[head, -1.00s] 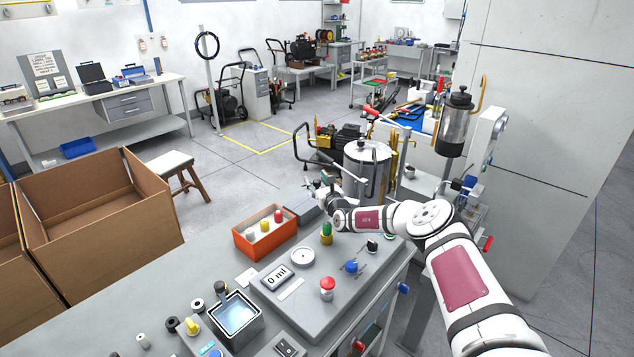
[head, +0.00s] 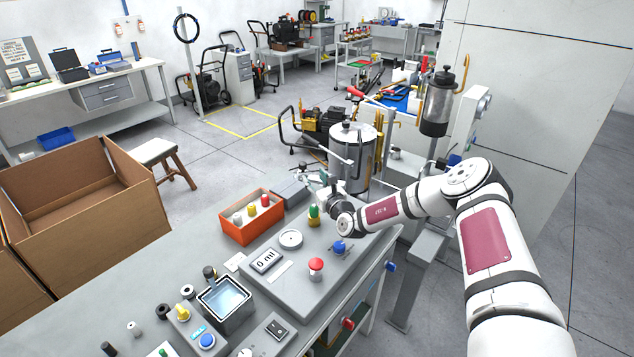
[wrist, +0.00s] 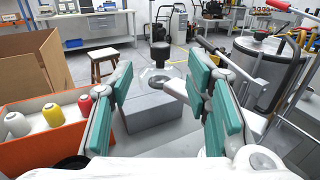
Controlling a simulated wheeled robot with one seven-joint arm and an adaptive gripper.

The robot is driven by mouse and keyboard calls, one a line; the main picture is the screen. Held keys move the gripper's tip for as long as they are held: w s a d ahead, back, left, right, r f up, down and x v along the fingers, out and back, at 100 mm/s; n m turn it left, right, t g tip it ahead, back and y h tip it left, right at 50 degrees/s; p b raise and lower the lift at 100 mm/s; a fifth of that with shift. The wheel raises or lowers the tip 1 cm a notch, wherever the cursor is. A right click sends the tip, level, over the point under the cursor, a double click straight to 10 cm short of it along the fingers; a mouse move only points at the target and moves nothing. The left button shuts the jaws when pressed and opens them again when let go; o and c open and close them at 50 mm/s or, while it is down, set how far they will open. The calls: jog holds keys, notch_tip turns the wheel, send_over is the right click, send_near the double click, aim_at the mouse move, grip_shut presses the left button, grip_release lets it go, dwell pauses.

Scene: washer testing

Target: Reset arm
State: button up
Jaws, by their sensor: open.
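My gripper (wrist: 163,110) is open in the wrist view, its two teal-padded fingers spread wide with nothing between them. Beyond the fingers is a grey block (wrist: 150,112) with a dark-topped round fitting (wrist: 160,55) behind it. In the head view my gripper (head: 318,178) is small, above the back of the grey bench (head: 150,325), near the metal tank (head: 352,155). My white arm with dark red panels comes in from the right. The wrist hides part of the bench behind it.
An orange bin (head: 240,232) with white, yellow and red bobbin-like pieces stands left of my gripper. A grey panel has a 0 ml display (head: 266,261), a red button (head: 316,265) and a green-and-yellow knob (head: 314,212). A water-filled metal container (head: 225,303) stands in front. A cardboard box (head: 90,195) is at left.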

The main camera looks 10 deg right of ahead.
jog(key=shift+s+d, duration=0.1)
jog(key=shift+s, duration=0.5)
jog(key=s+a+r+n+g+y, duration=0.1)
jog(key=s+a+r+n+y, duration=0.1)
jog(key=a+r+n+y, duration=0.6)
jog(key=s+a+r+n+g+y, duration=0.2)
jog(key=s+a+r+n+g, duration=1.05)
jog(key=s+r+n, duration=0.35)
jog(key=s+d+r+n+g+h+b, duration=0.1)
jog(key=s+r+n+h, duration=0.15)
jog(key=s, duration=0.65)
jog(key=s+d+r+n+g+h, duration=0.1)
jog(key=s+d+n+h, duration=0.15)
jog(key=s, duration=0.65)
jog(key=s+d+r+n+t+h, duration=0.1)
jog(key=s+d+h, duration=0.3)
jog(key=s+d, duration=0.4)
jog(key=s+d+r+n+t+h, duration=0.2)
jog(key=s+d+n+h, duration=0.1)
jog(key=s+d, duration=0.4)
jog(key=shift+s+d+r+n+h+b, duration=0.3)
jog(key=shift+s+d+h, duration=0.1)
jog(key=shift+s+h, duration=0.45)
